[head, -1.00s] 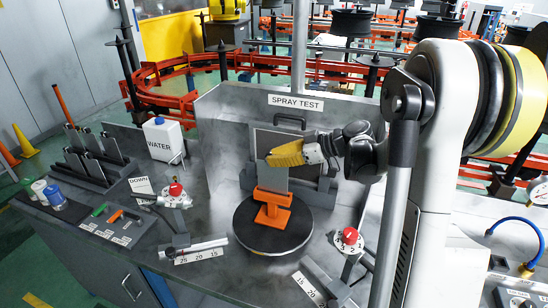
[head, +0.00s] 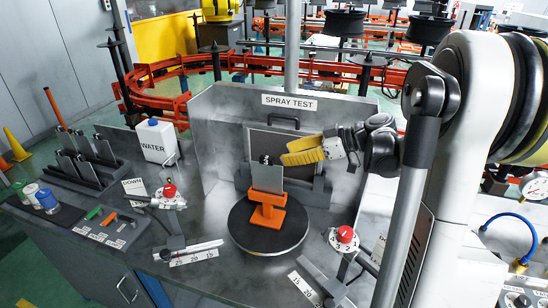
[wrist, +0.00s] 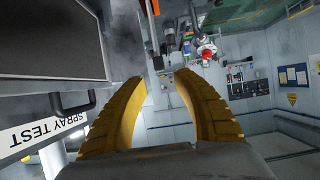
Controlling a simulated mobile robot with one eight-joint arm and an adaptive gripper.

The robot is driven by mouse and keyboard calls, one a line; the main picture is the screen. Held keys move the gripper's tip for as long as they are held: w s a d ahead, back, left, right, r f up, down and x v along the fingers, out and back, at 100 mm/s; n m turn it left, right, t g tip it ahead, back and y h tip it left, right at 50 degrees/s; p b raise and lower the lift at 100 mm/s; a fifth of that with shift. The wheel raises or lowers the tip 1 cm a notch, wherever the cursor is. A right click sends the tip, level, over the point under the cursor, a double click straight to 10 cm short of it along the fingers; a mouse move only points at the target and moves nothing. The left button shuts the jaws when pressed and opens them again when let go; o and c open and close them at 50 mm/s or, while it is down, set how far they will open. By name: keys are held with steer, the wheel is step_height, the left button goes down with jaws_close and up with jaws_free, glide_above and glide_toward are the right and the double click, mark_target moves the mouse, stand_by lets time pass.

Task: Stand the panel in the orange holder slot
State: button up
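The grey panel (head: 267,179) stands upright in the orange holder (head: 267,214), with its lower edge down in the slot. A small dark piece shows at its top edge. The holder sits on a round black turntable (head: 290,241). My gripper (head: 285,152), with yellow fingers, is just right of the panel's top and appears clear of it. In the wrist view my gripper (wrist: 162,78) shows its two fingers spread apart, with nothing held between them.
The spray test booth's grey back wall (head: 225,130) stands behind the turntable. A rack of several dark panels (head: 85,165) and a white water container (head: 157,140) are to the left. Red-knobbed dials stand left (head: 169,191) and right (head: 345,235) of the turntable.

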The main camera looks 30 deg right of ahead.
steer(key=v, duration=0.5)
steer(key=shift+a, duration=0.1)
stand_by(0.3)
steer(key=s+a+f+m+g+h+b, duration=0.1)
steer(key=s+a+f+m+h, duration=0.1)
steer(key=a, duration=0.5)
steer(key=s+a+f+m+g+h+b, duration=0.1)
steer(key=s+a+f+m+g, duration=0.15)
steer(key=a, duration=0.35)
steer(key=s+a+f+m+t+h+b, duration=0.1)
steer(key=s+a+f+m+h+b, duration=0.1)
steer(key=s, duration=0.4)
steer(key=s+a+f+m+h+b, duration=0.1)
steer(key=s+a+f+m+h, duration=0.1)
steer(key=s, duration=0.5)
steer(key=a+f+h, duration=0.1)
steer(key=a+h, duration=0.1)
steer(key=a, duration=0.1)
steer(key=shift+f+t+b, duration=0.35)
